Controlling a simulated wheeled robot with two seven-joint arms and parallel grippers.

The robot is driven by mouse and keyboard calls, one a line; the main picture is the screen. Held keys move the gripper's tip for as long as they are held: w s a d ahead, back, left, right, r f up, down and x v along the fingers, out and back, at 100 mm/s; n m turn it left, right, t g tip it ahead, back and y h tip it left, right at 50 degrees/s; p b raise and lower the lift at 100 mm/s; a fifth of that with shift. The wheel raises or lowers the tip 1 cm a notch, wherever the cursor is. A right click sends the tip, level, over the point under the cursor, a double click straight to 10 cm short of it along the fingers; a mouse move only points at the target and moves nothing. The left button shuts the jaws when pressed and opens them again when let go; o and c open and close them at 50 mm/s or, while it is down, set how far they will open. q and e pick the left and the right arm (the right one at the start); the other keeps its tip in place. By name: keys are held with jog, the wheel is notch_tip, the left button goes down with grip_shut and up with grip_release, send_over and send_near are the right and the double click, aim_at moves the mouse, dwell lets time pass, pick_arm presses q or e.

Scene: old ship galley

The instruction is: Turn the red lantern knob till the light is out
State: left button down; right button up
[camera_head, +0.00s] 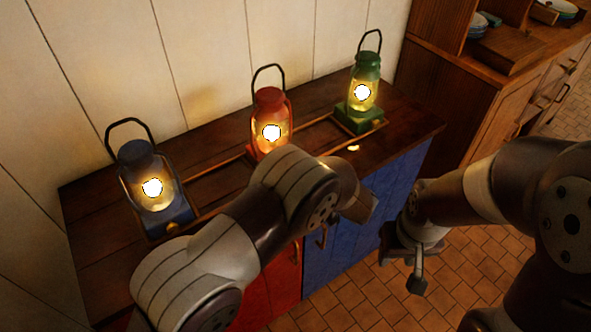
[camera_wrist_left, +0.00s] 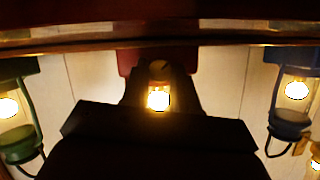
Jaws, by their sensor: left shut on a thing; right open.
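The red lantern (camera_head: 270,105) stands between two others on the dark wooden counter, and its light is on. Its lower part is hidden by my left arm in the head view. The left wrist view is upside down and shows the red lantern's base (camera_wrist_left: 189,62) and bright light ahead. My left gripper (camera_wrist_left: 158,125) is a dark shape there, right in front of the lantern's base. My right gripper (camera_head: 403,272) hangs open and empty over the tiled floor, right of the counter.
A lit blue lantern (camera_head: 150,170) stands at the left and a lit green lantern (camera_head: 366,95) at the right. Red and blue cupboard doors (camera_head: 372,205) are below. A wooden cabinet (camera_head: 470,75) stands at the back right.

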pick_arm(q)
jog(key=shift+s+a+n+t+h, duration=0.1)
jog(key=shift+n+t+h, duration=0.2)
jog(key=shift+n+h, duration=0.35)
jog(key=shift+n+t+h, duration=0.35)
jog(key=shift+n+t, duration=0.05)
jog(key=shift+n, duration=0.45)
jog(key=c, duration=0.8)
grip_release()
jog(key=shift+c, duration=0.2)
jog(key=shift+a, duration=0.1)
